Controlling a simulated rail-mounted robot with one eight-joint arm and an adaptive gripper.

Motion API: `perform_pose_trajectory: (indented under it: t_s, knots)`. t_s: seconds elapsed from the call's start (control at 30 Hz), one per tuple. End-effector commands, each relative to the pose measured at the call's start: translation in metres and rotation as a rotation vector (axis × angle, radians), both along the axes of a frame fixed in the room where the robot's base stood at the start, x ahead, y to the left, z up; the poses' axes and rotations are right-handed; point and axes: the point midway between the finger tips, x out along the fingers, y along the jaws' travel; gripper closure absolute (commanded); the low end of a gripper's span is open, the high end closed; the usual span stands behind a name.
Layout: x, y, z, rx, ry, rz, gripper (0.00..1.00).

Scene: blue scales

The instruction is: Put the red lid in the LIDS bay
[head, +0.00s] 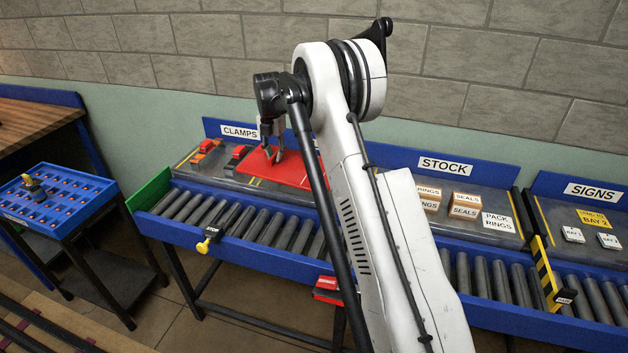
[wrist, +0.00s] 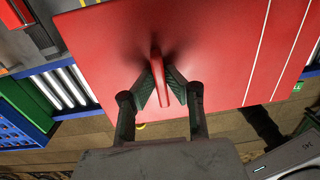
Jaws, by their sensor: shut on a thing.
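The red lid (head: 300,172) is a flat red panel at the back of the conveyor, to the right of the CLAMPS sign (head: 240,132). In the wrist view the lid (wrist: 100,55) fills most of the upper picture and has thin white lines on its right part. My gripper (head: 276,156) is shut on the lid's upright red handle, with a finger on each side of it in the wrist view (wrist: 162,88). My arm hides part of the lid in the head view. I cannot tell whether the lid touches the surface below. No LIDS sign is readable.
Red and orange clamps (head: 203,150) lie left of the lid. The STOCK bay sign (head: 445,166) stands to the right, above boxes (head: 465,204), and the SIGNS bay sign (head: 593,193) is further right. Rollers (head: 235,222) run along the front. A blue tray (head: 55,200) stands at left.

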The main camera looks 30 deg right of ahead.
Motion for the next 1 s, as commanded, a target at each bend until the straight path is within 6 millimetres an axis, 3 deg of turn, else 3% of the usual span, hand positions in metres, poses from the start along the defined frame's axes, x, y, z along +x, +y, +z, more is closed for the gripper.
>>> perform_pose_trajectory:
  t_s: [0.17,0.7,1.0]
  knots:
    - [0.006,-0.011,-0.004,0.0,0.0,0.049,1.0]
    - [0.042,-0.094,-0.059,0.0,0.0,0.049,1.0]
    - [0.049,-0.111,-0.071,0.0,0.0,0.049,1.0]
